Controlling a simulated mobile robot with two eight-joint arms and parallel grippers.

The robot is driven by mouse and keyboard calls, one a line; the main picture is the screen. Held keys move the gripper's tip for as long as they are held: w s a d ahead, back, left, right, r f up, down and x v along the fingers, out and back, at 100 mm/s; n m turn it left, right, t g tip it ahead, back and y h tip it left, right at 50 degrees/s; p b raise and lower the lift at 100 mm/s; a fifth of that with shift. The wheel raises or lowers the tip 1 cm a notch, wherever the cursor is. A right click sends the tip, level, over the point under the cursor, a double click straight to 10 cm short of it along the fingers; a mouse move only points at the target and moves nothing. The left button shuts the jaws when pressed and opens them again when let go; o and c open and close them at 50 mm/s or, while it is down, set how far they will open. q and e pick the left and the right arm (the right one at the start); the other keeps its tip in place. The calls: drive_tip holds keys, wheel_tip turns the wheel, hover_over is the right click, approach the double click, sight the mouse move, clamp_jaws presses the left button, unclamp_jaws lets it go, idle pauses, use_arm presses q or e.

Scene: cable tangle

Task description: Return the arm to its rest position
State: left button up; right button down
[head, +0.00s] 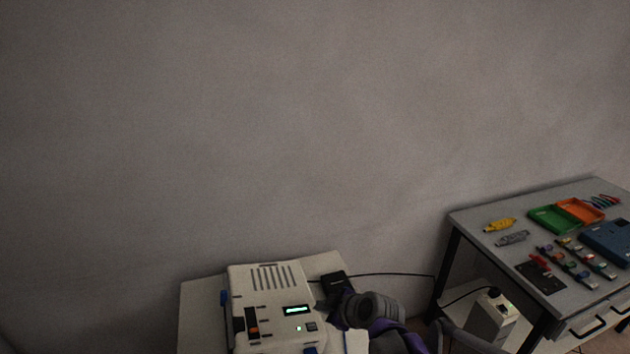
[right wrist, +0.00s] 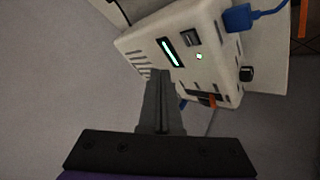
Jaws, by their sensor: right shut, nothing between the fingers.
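My right gripper (head: 338,304) is at the right side of a white device box (head: 270,285) in the head view. In the right wrist view its fingers (right wrist: 160,95) are together with nothing between them, and their tips overlap the edge of the white device (right wrist: 185,55). I cannot tell whether they touch it. The device has a lit green display and a small green light. My left gripper is not in view.
The device stands on a pale table (head: 200,310). A black block (head: 334,280) with a cable lies behind my right gripper. A grey workbench (head: 480,225) with trays and small parts stands at right, with a white power box (head: 492,318) beneath.

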drive_tip(key=s+d+m+h, duration=0.2)
drive_tip(key=s+d+m, duration=0.2)
drive_tip(key=s, duration=0.4)
drive_tip(key=s+d+m+g+h, duration=0.1)
drive_tip(key=s+d+m+h, duration=0.1)
drive_tip(key=s+d+m, duration=0.3)
drive_tip(key=s+d+m+h, duration=0.2)
drive_tip(key=s+d+m, duration=0.2)
drive_tip(key=s, duration=0.9)
drive_tip(key=d, duration=0.3)
drive_tip(key=shift+f+m+g, duration=0.4)
